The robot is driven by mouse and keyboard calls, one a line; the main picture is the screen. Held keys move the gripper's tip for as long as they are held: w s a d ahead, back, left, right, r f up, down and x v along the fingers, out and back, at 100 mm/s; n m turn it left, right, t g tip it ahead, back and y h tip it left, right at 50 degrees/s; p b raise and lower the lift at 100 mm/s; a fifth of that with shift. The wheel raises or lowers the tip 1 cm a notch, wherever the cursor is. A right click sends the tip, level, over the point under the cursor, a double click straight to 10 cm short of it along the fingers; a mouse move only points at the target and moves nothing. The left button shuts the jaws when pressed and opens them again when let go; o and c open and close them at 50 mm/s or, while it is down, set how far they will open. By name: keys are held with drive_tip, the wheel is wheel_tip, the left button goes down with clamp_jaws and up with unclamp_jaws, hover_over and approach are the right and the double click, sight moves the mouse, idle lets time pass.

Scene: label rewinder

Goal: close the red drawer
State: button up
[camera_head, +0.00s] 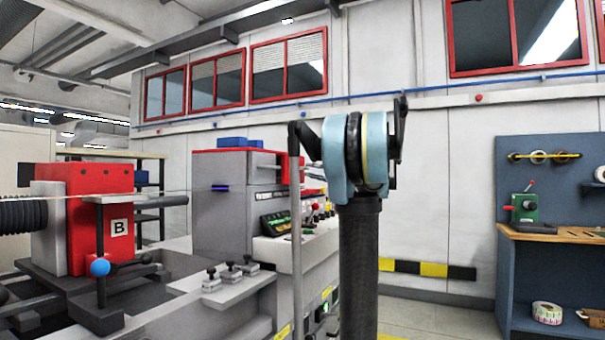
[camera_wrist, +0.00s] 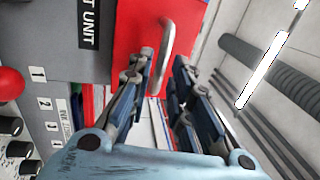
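In the wrist view, a red drawer front (camera_wrist: 135,32) carries a grey metal bar handle (camera_wrist: 168,38). It sits beside a grey machine panel (camera_wrist: 88,62) with a black label ending in "T UNIT". My gripper (camera_wrist: 163,62) is open, its two dark fingers apart and pointing toward the red front. The handle's lower end shows between the fingertips, with the left fingertip close beside it. I cannot tell whether they touch. The fingers hide part of the drawer's lower edge, and how far the drawer stands out is unclear. In the head view my arm hides the gripper.
In the wrist view, a red knob (camera_wrist: 10,84) and several black dials (camera_wrist: 12,125) are on the panel at left. In the head view, a red block marked B (camera_head: 100,215) stands at left, a grey machine with a red top (camera_head: 235,180) in the middle, and a blue workbench (camera_head: 550,265) at right.

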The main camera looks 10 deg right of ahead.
sight(305, 169)
drive_tip(key=shift+x, duration=2.4)
clamp_jaws()
